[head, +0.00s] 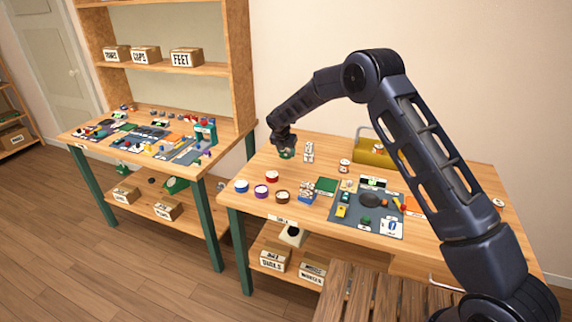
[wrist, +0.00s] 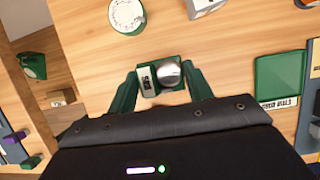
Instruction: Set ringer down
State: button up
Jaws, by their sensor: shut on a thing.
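My gripper (wrist: 160,82) has green fingers shut on the ringer, which shows a silver dome (wrist: 169,74) beside a small box with a dark label (wrist: 147,78). In the head view my gripper (head: 286,152) is at the back left of the right-hand workbench (head: 320,148). The ringer itself is too small to make out there. Bare wood shows around the ringer in the wrist view; I cannot tell whether it touches the wood.
A green square tray (wrist: 280,78) lies right of my gripper in the wrist view; it also shows in the head view (head: 327,185). A white round dial (wrist: 127,14) is nearby. Several coloured round containers (head: 261,190), a parts mat (head: 385,225) and a yellow toolbox (head: 368,155) occupy the bench.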

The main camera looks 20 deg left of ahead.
aim_at(287, 167)
jog(key=shift+f, duration=3.4)
jog(key=shift+f, duration=0.1)
jog(key=o, duration=1.1)
